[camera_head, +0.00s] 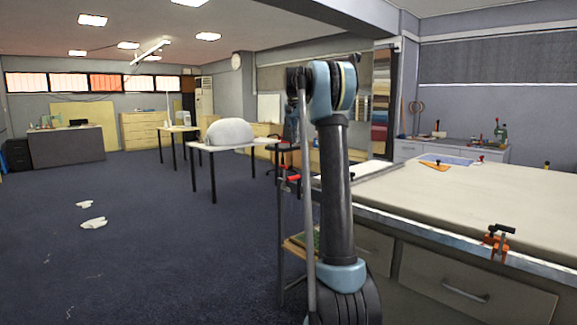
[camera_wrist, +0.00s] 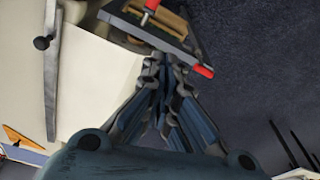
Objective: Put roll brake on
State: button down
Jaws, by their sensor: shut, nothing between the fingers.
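No part can be clearly identified as the roll brake. At the end of the long cloth table (camera_head: 455,205) is a dark rack with red-ended parts; in the head view a red part (camera_head: 292,179) shows just left of my arm. In the wrist view the rack's dark bar (camera_wrist: 148,28) lies just beyond my fingertips, with a red grip (camera_wrist: 203,71) at its right end and another red part (camera_wrist: 150,5) above. My gripper (camera_wrist: 165,62) is shut and empty, near the bar; whether it touches cannot be told. My arm hides part of the rack in the head view.
An orange clamp (camera_head: 495,240) sits on the table's front edge. A metal rail (camera_wrist: 51,70) with a black knob lies on the tabletop. An orange triangle (camera_head: 433,166) lies farther back. Dark blue floor (camera_head: 150,240) is open to the left, with white scraps (camera_head: 94,223).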

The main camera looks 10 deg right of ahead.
jog(key=w+f+m, duration=0.2)
jog(key=w+f, duration=0.1)
jog(key=w, duration=0.5)
jog(key=w+f+m, duration=0.1)
jog(key=w+f, duration=0.2)
jog(key=w, duration=0.6)
jog(key=shift+s+a+f, duration=0.25)
jog(key=shift+a+f, duration=0.05)
jog(key=shift+f, duration=1.25)
jog(key=shift+s+a+f, duration=0.25)
jog(key=shift+s+f, duration=0.05)
jog(key=shift+f, duration=1.2)
jog(key=shift+s+a+f, duration=0.25)
jog(key=shift+a+f, duration=0.05)
jog(key=shift+f, duration=1.25)
jog(key=shift+d, duration=0.2)
